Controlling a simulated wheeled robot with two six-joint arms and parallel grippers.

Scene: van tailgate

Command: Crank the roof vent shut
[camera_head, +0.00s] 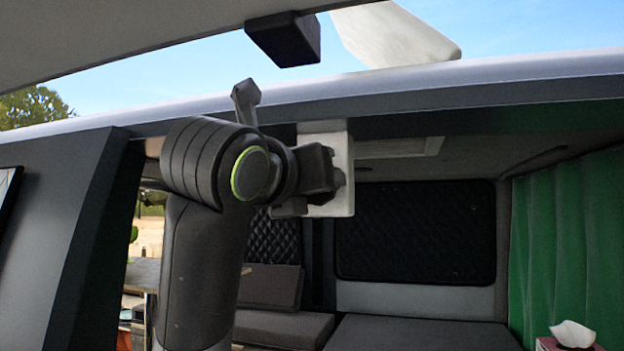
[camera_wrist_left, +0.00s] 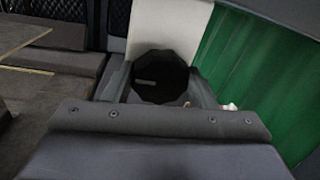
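The roof vent lid (camera_head: 395,38) is a white panel tilted up above the van roof, standing open. Its white crank housing (camera_head: 342,185) hangs under the roof edge, partly hidden by my left gripper (camera_head: 318,185). In the left wrist view the dark, many-sided crank knob (camera_wrist_left: 157,75) sits between the fingers of my left gripper (camera_wrist_left: 160,88), with one finger against each side. The white housing (camera_wrist_left: 168,25) shows behind it. The gripper looks shut on the knob, though the contact is dark. My right gripper is in neither view.
The roof edge (camera_head: 450,92) runs just above my left arm. A dark block (camera_head: 285,40) hangs from the raised tailgate. A green curtain (camera_head: 570,235) is at the right, with a tissue box (camera_head: 570,338) below. Dark cushions (camera_head: 275,325) lie inside.

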